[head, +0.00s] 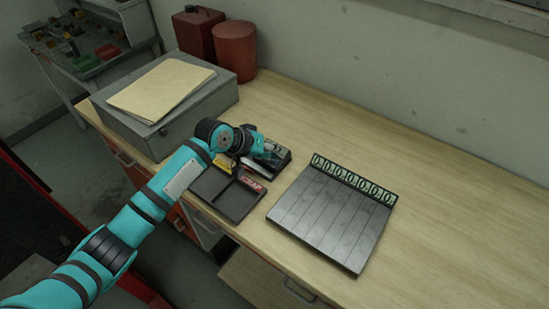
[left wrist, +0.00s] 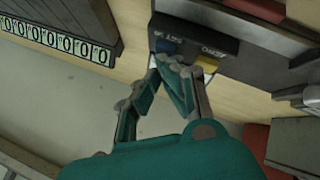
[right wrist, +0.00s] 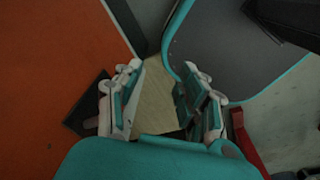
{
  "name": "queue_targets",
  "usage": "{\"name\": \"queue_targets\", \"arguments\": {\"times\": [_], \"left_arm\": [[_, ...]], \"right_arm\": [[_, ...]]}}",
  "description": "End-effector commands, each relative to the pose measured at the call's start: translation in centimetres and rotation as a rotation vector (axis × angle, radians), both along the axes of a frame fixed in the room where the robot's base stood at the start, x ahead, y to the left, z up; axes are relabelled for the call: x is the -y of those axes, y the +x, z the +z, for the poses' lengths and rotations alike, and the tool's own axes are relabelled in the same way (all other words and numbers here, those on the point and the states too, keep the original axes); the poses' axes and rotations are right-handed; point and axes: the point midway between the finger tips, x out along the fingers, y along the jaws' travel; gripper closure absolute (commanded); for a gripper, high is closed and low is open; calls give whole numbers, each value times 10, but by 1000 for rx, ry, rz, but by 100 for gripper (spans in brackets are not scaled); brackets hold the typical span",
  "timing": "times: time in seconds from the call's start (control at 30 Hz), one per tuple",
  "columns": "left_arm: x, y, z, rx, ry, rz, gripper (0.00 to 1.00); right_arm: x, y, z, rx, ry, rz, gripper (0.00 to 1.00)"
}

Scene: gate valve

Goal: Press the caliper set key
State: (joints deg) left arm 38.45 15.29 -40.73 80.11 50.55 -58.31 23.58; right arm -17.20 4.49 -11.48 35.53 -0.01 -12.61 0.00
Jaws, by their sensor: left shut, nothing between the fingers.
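A dark caliper stand or housing (head: 280,163) sits on the bench, partly hidden behind my left gripper (head: 262,146). In the left wrist view its dark panel (left wrist: 190,32) carries a blue key (left wrist: 165,46) and a yellow key (left wrist: 206,63). White lettering by the keys is upside down and hard to read; the word by the blue one looks like SET. My left gripper is shut and empty, its fingertips (left wrist: 175,66) just in front of the keys. Whether they touch is unclear. My right gripper (right wrist: 157,90) is open and empty, away from the bench objects.
A divided black tray (head: 228,202) with a red SCRAP label lies in front. A slatted dark rack (head: 325,220) with numbered tags (head: 354,179) is to the right. A grey case (head: 165,115) with a folder and red cans (head: 235,50) stand behind. The bench's right side is clear.

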Motion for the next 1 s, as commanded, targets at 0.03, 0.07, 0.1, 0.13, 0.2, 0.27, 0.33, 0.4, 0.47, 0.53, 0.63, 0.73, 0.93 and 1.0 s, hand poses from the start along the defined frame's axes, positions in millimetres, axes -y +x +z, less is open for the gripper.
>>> {"name": "queue_targets", "arguments": {"times": [0.03,0.07,0.1,0.13,0.2,0.27,0.33,0.4,0.47,0.53,0.63,0.73,0.93,1.0], "left_arm": [[0,0,5,-1,1,0,100],[0,0,7,-1,1,0,100],[0,0,10,-1,0,-1,100],[0,0,11,-1,0,-1,100],[0,0,14,-1,0,-1,100],[0,0,14,-1,0,-1,100],[0,0,13,0,0,0,100],[0,0,13,0,0,0,100],[0,0,13,0,0,0,100],[0,0,13,0,0,0,100],[0,0,17,1,0,1,100],[0,0,25,1,0,1,100],[0,0,46,1,-1,0,100],[0,0,53,1,-1,0,100]], "right_arm": [[0,0,6,0,0,0,60],[0,0,8,0,0,0,60],[0,0,11,0,0,0,60],[0,0,13,0,0,0,60],[0,0,15,0,0,0,60],[0,0,16,0,0,0,60],[0,0,15,0,0,0,60],[0,0,15,0,0,0,60],[0,0,15,0,-1,0,60],[1,0,15,0,-1,0,60],[1,0,18,0,-1,0,60],[1,0,26,0,-2,0,60],[2,0,47,0,-2,0,60],[2,0,54,0,-2,0,60]]}}
